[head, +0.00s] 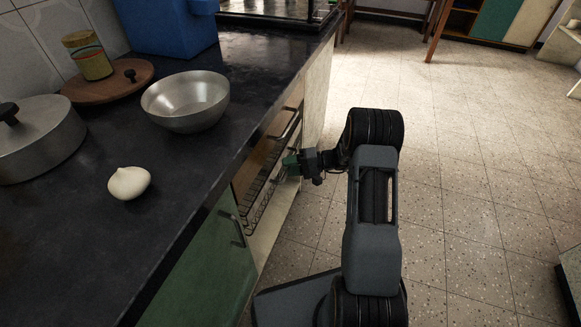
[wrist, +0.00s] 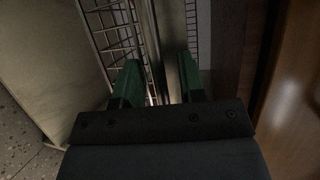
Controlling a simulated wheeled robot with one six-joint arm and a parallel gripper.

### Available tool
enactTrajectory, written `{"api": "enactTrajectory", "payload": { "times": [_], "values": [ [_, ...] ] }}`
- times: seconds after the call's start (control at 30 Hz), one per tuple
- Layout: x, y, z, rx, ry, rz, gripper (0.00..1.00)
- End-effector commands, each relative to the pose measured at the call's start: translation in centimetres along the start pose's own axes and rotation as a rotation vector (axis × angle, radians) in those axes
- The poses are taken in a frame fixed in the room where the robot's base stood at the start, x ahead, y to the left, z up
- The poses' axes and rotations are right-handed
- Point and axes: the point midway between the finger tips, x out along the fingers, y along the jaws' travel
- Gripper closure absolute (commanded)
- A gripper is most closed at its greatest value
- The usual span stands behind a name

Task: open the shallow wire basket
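A dark wire basket (head: 257,203) sits in the open cabinet bay under the counter in the head view. Its wire grid also shows in the wrist view (wrist: 113,32), left of a pale metal bar (wrist: 168,45). My gripper (head: 291,161), with green fingers, is at the front of this bay. In the wrist view my gripper (wrist: 160,88) has its fingers apart, with the bar running up between them. I cannot tell whether either finger touches the bar. The basket's inside and depth are mostly hidden.
The dark counter (head: 225,140) overhangs the bay and holds a steel bowl (head: 187,101), a lidded pot (head: 38,140), a white garlic-like bulb (head: 129,183) and a blue box (head: 170,25). A green cabinet door (head: 205,262) is nearer. The tiled floor (head: 470,190) at right is open.

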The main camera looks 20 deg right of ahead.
Motion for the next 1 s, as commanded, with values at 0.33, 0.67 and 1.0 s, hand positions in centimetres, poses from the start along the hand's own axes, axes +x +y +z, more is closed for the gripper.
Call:
{"api": "enactTrajectory", "payload": {
  "times": [0.33, 0.67, 1.0],
  "values": [
    [-0.02, -0.01, 0.0, 0.0, 0.0, 0.0, 0.79],
    [-0.02, 0.0, 0.01, 0.0, 0.0, 0.0, 1.0],
    [-0.05, 0.02, 0.12, 0.0, -0.003, 0.001, 1.0]
  ]
}}
